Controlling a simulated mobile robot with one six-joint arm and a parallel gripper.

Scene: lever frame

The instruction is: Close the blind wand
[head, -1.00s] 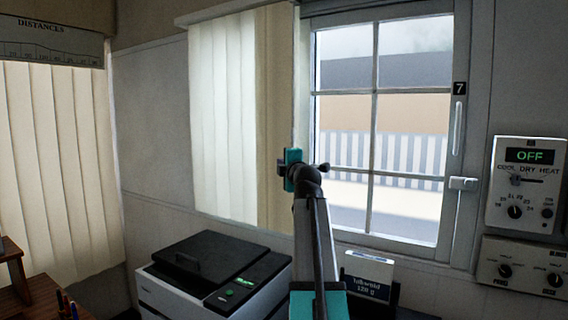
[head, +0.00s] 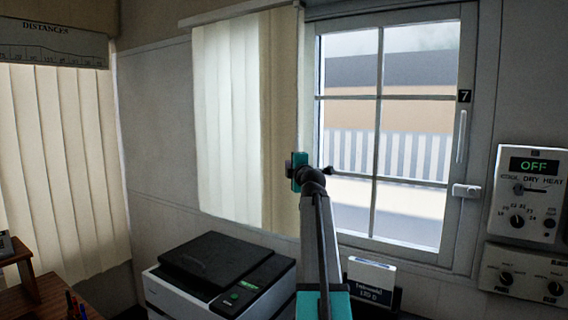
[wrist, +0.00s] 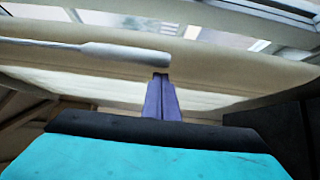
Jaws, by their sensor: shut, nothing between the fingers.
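The blind wand (wrist: 125,54) is a pale rod with a thicker end, lying across the upper left of the wrist view. My gripper (wrist: 161,78) shows there as two purple fingers pressed together, empty. Its tips are just below the wand's thick end in the picture, and I cannot tell whether they touch. In the head view the vertical blind (head: 228,130) hangs left of the window, its white slats side by side. My teal and black arm stands in front of the blind's right edge; the fingers are hidden there, and I cannot make out the wand.
The window (head: 390,130) with a white latch handle (head: 466,190) is right of my arm. A printer (head: 215,280) stands below the blind, and a small boxed sign (head: 372,275) is below the window. Control panels (head: 527,195) are on the right wall. Another blind (head: 60,170) hangs at left.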

